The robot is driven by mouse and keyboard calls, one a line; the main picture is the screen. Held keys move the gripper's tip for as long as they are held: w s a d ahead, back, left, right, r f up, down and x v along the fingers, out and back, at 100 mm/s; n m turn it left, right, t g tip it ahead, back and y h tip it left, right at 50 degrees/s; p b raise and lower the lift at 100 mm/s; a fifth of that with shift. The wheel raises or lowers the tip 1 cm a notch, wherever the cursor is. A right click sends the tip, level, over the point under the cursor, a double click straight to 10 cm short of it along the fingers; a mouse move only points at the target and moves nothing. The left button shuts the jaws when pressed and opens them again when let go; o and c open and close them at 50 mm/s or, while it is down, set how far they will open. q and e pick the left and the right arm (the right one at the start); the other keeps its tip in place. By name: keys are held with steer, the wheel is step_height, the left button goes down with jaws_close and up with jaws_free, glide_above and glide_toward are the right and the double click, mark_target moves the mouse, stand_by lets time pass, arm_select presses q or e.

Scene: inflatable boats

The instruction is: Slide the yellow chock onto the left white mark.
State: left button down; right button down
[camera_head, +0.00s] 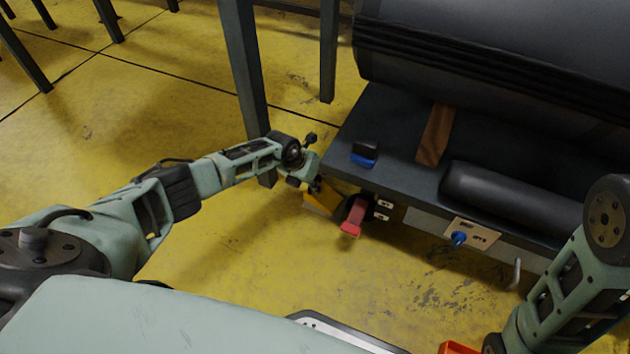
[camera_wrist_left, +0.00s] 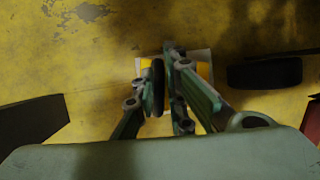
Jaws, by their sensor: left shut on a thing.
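The yellow chock (camera_head: 321,203) is on the yellow floor by the left end of the dark bench, partly hidden by my left gripper (camera_head: 316,186). In the left wrist view my left gripper (camera_wrist_left: 167,90) is shut on the chock (camera_wrist_left: 205,72), with its fingers covering the chock's middle. White edges of a mark (camera_wrist_left: 200,54) show on the floor around the chock; the fingers hide the rest, so I cannot tell how exactly the chock lies over it. My right arm is at the right of the head view, its gripper out of view.
A dark bench (camera_head: 395,118) holds a blue-and-black block (camera_head: 365,152), a wooden piece (camera_head: 436,135) and a black roll (camera_head: 510,195). A red part (camera_head: 353,218) juts near the chock. A dark post (camera_head: 243,70) stands behind my left arm. Floor is open at left.

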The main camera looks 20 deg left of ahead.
arm_select(q)
steer(key=c, duration=1.8)
jaws_free()
steer(key=shift+s+a+f, duration=0.25)
steer(key=shift+s+f, duration=0.2)
steer(key=shift+f, duration=0.05)
steer(key=shift+o, duration=0.4)
steer(key=shift+s+d, duration=0.1)
steer(key=w+v, duration=0.1)
steer(key=v, duration=1.1)
steer(key=shift+r, duration=0.35)
